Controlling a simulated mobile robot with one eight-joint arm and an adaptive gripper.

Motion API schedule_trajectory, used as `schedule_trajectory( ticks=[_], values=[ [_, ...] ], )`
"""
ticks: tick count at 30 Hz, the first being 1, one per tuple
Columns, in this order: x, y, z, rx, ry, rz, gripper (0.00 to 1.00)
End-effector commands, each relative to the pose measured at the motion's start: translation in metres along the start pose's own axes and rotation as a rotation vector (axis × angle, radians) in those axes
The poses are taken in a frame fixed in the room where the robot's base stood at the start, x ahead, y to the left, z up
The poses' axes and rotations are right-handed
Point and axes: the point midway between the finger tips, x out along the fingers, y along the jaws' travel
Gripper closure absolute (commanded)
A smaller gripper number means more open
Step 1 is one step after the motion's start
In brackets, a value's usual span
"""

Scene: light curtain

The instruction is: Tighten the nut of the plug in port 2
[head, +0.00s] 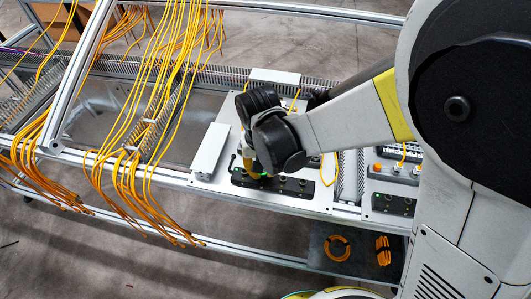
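A black port block (285,187) with several round ports and small green lights lies along the front of a light grey mounting plate (219,187). My arm reaches in from the right, and its black wrist (278,143) hangs over the left part of the block. The wrist hides my gripper's fingertips. A yellow piece shows just under the wrist at the block's left part; I cannot tell whether it is a plug or cable. The nut and the port 2 label cannot be made out.
Bundles of yellow cables (125,170) hang over the frame at the left. A white box (210,148) stands left of the wrist. A second block (393,204) sits at the right. Coiled orange cable (337,248) lies on a lower shelf.

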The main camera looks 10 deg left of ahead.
Motion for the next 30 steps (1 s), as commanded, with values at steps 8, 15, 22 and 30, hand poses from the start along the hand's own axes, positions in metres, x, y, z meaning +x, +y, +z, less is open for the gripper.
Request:
schedule_trajectory(
  ticks=[8, 15, 22, 30],
  values=[
    [0.0, 0.0, 0.0001, 0.032, 0.0, 0.001, 1.0],
    [0.0, 0.0, 0.0001, 0.033, 0.0, 0.001, 1.0],
    [0.0, 0.0, 0.0001, 0.032, 0.0, 0.001, 0.57],
    [-0.0021, 0.0, 0.0, 0.032, 0.0, 0.001, 0.57]
  ],
)
